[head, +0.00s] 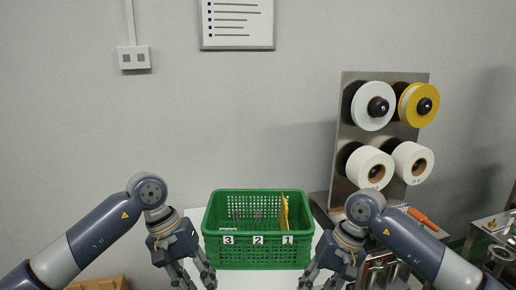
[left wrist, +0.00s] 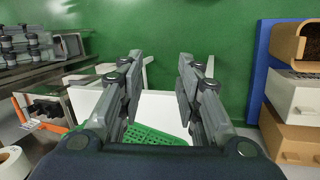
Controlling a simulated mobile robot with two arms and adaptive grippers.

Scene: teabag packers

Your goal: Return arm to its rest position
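My left arm (head: 100,232) comes in from the left and bends down at its wrist. My left gripper (head: 194,281) points down just left of the green crate (head: 262,258). In the left wrist view its two fingers (left wrist: 160,62) stand apart with nothing between them. My right arm (head: 420,240) mirrors this pose, and its gripper (head: 322,284) hangs by the crate's right front corner. Its fingers look spread and empty; the lower ends are near or past the picture's bottom edge.
The crate, labelled 3, 2, 1, stands on a white table (head: 262,282) with a yellow packet (head: 284,214) upright at 1. A metal stand (head: 345,130) with several spools is behind on the right. A cardboard box (head: 100,284) is low on the left.

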